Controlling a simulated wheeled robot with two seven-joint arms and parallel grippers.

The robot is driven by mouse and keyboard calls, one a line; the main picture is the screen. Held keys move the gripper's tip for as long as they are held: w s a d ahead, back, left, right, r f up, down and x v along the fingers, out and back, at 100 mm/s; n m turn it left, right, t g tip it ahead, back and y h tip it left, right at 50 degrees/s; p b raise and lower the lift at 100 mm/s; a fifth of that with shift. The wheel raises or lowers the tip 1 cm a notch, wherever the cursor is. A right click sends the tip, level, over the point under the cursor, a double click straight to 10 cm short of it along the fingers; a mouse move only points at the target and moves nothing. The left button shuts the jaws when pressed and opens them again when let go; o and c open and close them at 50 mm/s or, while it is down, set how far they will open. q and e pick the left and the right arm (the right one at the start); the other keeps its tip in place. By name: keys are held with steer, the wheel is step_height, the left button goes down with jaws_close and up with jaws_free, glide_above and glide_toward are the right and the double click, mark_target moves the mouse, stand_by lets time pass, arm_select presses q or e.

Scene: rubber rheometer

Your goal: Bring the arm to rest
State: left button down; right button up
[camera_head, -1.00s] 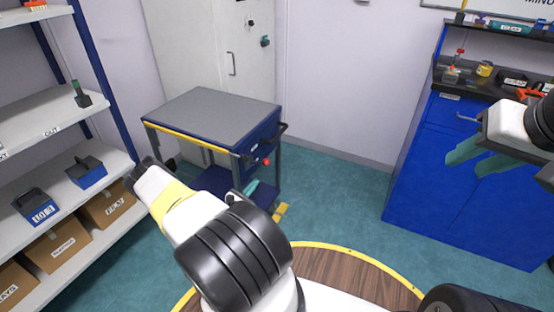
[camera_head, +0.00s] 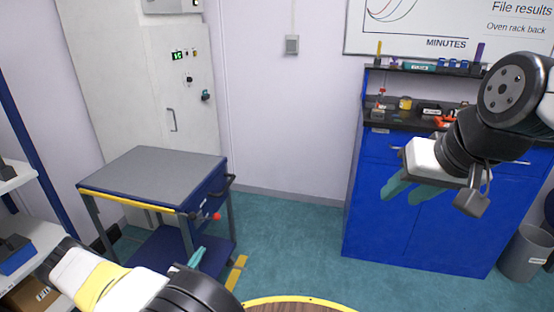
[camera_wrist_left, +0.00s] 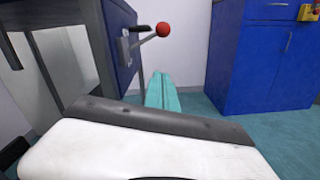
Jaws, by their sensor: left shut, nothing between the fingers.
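My left gripper (camera_head: 197,257) shows only as teal fingertips behind my arm at the lower left of the head view, in front of the cart. In the left wrist view its two teal fingers (camera_wrist_left: 162,92) lie side by side, shut and empty, pointing away over the floor. My left arm's white and yellow link is at the bottom left. My right gripper (camera_head: 396,190) hangs in front of the blue cabinet at the right, its teal fingers a little apart with nothing seen between them.
A grey-topped cart (camera_head: 155,170) with a red-knobbed lever stands at the left. The blue cabinet (camera_head: 430,232) with a cluttered top is at the right, beside a grey bin (camera_head: 522,255). A shelf (camera_head: 18,178) is at the left edge. Teal floor (camera_head: 290,235) lies clear between cart and cabinet.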

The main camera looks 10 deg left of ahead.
arm_select(q)
steer(key=w+d+r+m+g+h, duration=0.3)
steer(key=d+r+m+h, duration=0.2)
steer(key=r, duration=0.3)
steer(key=w+d+r+m+g+h, duration=0.2)
steer(key=d+r+m+h, duration=0.3)
steer(key=r, duration=0.3)
steer(key=s+d+r+m+g, duration=0.3)
steer(key=d+r+m+g, duration=0.6)
steer(key=r, duration=0.3)
steer(key=s+d+r+m+y, duration=0.2)
steer(key=s+r+m+y, duration=0.1)
steer(key=s+r, duration=0.4)
steer(key=s+d+r+m+t+y, duration=0.1)
steer(key=s+d+r+m+y, duration=0.2)
steer(key=s+r+m, duration=0.2)
steer(key=s+d+r+m+y, duration=0.3)
steer(key=s+r+m, duration=0.2)
steer(key=s+r, duration=0.5)
steer(key=shift+s+d+r+t+y, duration=0.2)
steer(key=shift+s+r+t+y, duration=0.2)
steer(key=shift+r, duration=0.1)
